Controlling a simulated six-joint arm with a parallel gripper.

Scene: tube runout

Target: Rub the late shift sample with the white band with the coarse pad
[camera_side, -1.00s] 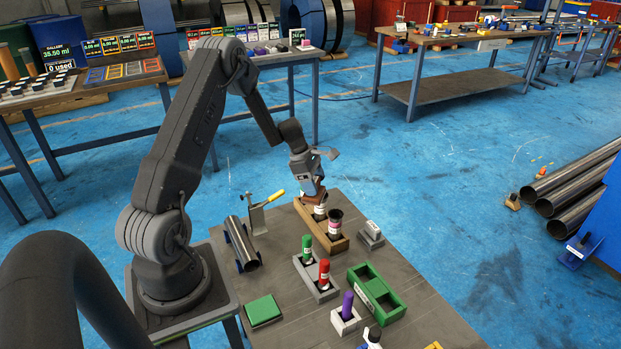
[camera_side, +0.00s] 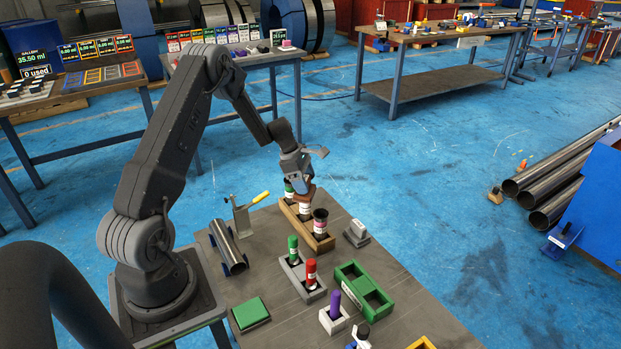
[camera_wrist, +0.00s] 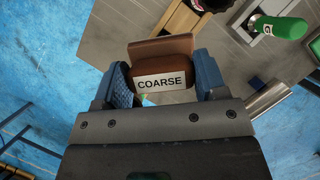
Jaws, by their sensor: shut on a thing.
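My gripper (camera_side: 296,172) is shut on the brown coarse pad (camera_side: 304,192). In the wrist view the pad (camera_wrist: 160,62) sits between the blue jaws (camera_wrist: 165,82), its white label reading COARSE. A wooden rack (camera_side: 327,245) holds dark-topped samples. The sample with the white band (camera_side: 304,211) is in the middle, directly below the pad; I cannot tell whether they touch. A sample with a green band (camera_side: 289,190) is at the far end, partly behind the gripper.
A grey block (camera_side: 307,293) holds a green tube (camera_side: 292,247) and a red tube (camera_side: 311,272). A purple tube (camera_side: 334,302), green tray (camera_side: 358,278), small grey-white block (camera_side: 357,233) and steel pipe on blue supports (camera_side: 228,246) stand nearby. Bare bench lies left of the grey block.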

